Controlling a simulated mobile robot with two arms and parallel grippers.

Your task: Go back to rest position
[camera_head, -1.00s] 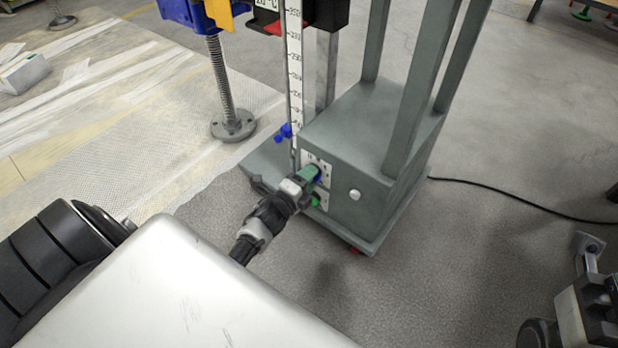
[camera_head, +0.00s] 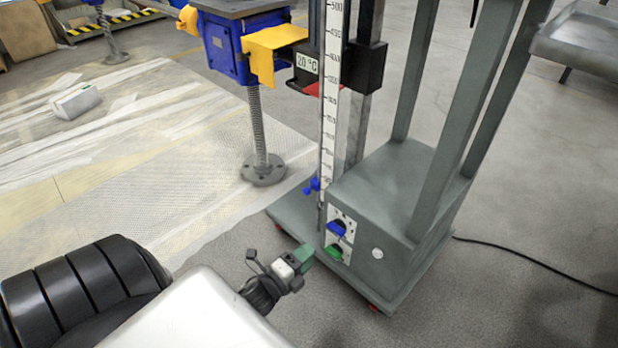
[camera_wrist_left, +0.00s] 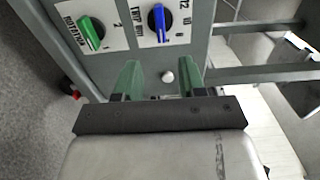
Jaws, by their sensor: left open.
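My left gripper (camera_head: 303,260) is open and empty, its green fingers in front of the grey machine base and apart from it in the head view. The left wrist view shows its two fingers spread (camera_wrist_left: 160,82) with nothing between them. A blue knob (camera_head: 336,229) and a green knob (camera_head: 334,251) sit on white plates on the machine's front. The left wrist view also shows the blue knob (camera_wrist_left: 157,22) and the green knob (camera_wrist_left: 90,33) beyond the fingers. My right gripper is not in view.
The grey machine base (camera_head: 400,200) carries upright posts and a measuring scale (camera_head: 331,130). A blue screw jack (camera_head: 225,45) stands behind on a mat. A black cable (camera_head: 540,263) runs across the floor at right. Grey floor (camera_head: 200,245) is open left of the machine.

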